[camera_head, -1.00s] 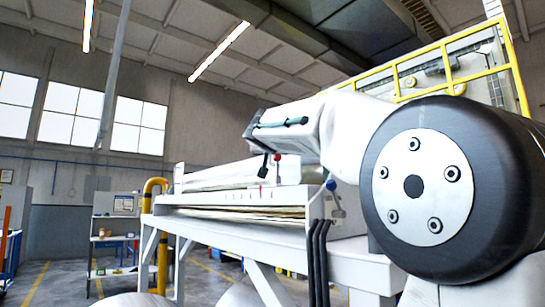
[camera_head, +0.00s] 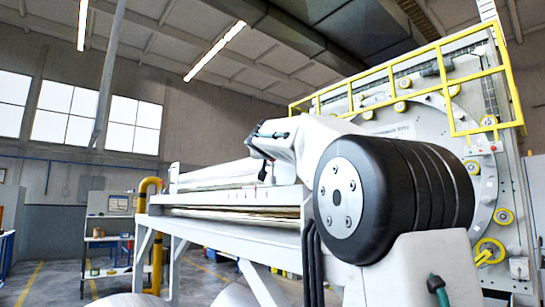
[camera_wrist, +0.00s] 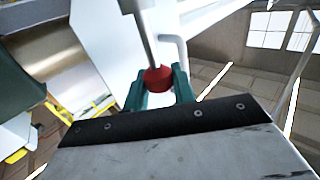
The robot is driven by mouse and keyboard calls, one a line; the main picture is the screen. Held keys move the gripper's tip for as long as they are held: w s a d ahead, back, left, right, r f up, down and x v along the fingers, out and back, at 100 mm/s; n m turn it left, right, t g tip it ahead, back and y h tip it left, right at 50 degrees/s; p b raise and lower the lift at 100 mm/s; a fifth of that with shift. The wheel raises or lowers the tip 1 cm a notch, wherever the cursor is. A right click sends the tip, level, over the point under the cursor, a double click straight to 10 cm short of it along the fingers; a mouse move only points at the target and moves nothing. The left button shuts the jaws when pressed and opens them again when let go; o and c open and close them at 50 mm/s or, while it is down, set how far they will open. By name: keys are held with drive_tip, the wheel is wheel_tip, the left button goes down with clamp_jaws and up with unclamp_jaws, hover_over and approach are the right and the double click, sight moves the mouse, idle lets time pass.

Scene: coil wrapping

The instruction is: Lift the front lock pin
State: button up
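A pin with a red ball knob (camera_wrist: 158,79) and a grey rod (camera_wrist: 143,25) shows at the upper middle of the wrist view. My gripper (camera_wrist: 159,82) has its two green fingers on either side of the knob, with no clear gap between knob and fingers. The fingers look shut on the knob. In the head view my gripper (camera_head: 264,140) is above the white frame, and the knob cannot be made out there. A bent grey rod (camera_wrist: 182,55) stands close beside the pin in the wrist view.
A long white frame (camera_head: 225,198) with rollers runs under my arm. A large ring machine (camera_head: 450,120) with yellow railings (camera_head: 400,88) stands at the right. A yellow post (camera_head: 150,190) and a shelf (camera_head: 105,240) stand at the left. Open floor lies there.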

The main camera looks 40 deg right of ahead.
clamp_jaws()
drive_tip(key=shift+r, duration=1.5)
drive_tip(key=o, duration=0.9)
unclamp_jaws()
drive_tip(key=shift+s, duration=0.1)
drive_tip(key=shift+c, duration=0.2)
drive_tip(key=v, duration=0.7)
drive_tip(key=shift+s+a, duration=0.15)
drive_tip(key=shift+a, duration=0.15)
